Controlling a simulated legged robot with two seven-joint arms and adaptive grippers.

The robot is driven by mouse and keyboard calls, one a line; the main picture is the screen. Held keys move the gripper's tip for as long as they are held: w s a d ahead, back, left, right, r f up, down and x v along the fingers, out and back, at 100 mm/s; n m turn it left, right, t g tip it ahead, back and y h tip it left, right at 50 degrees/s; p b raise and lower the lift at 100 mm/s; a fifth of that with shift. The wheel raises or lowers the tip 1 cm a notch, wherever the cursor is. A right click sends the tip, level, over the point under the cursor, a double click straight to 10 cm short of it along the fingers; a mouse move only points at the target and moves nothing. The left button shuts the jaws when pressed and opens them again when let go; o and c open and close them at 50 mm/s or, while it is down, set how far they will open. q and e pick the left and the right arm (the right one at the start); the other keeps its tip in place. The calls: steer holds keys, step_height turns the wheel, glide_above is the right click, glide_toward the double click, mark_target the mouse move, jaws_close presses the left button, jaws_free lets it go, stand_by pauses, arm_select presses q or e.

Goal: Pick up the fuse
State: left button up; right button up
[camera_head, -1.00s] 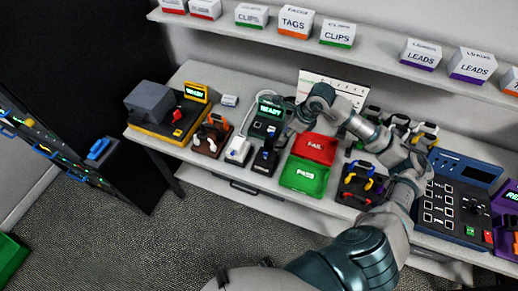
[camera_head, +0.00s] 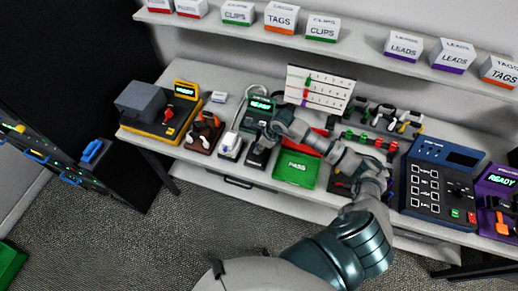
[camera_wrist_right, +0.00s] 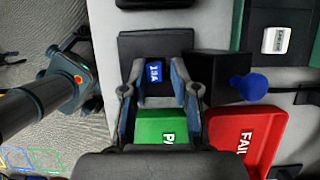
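A small blue fuse (camera_wrist_right: 154,72) with white "15A" lettering stands in a dark holder (camera_wrist_right: 150,45) in the right wrist view. My right gripper (camera_wrist_right: 156,88) is open, with one finger on each side of the fuse and a visible gap to it.
The green PASS tray (camera_head: 296,170) and red FAIL tray (camera_wrist_right: 240,138) are beside the right gripper. A black block with a blue knob (camera_wrist_right: 252,87) stands close to the fingers. A white-and-black unit (camera_head: 230,146) is to the left in the head view.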

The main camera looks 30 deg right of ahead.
steer(key=shift+a, duration=0.5)
jaws_close()
steer(key=shift+d, duration=0.35)
steer(key=shift+d+r, duration=0.1)
steer(key=shift+w+r+b, duration=0.1)
steer(key=shift+r+b, duration=0.2)
steer(key=shift+r, duration=0.35)
steer(key=shift+s+a+r+b, duration=0.1)
steer(key=shift+r+b, duration=0.05)
steer(key=shift+r, duration=0.4)
steer(key=shift+s+a+r+b, duration=0.1)
steer(key=shift+r+b, duration=0.05)
steer(key=shift+r, duration=0.35)
arm_select(q)
steer(key=f+b, duration=0.2)
steer(key=f, duration=0.1)
steer(key=shift+s+a+f, duration=0.15)
steer(key=shift+a+f, duration=0.1)
steer(key=shift+a, duration=0.1)
arm_select(e)
steer(key=s+a+r, duration=0.2)
steer(key=s, duration=0.5)
steer(key=s+a+r, duration=0.2)
steer(key=s+a, duration=0.1)
steer(key=s, duration=0.4)
steer(key=shift+s+a+r, duration=0.2)
steer(key=shift+s+r, duration=0.05)
steer(key=shift+s, duration=0.15)
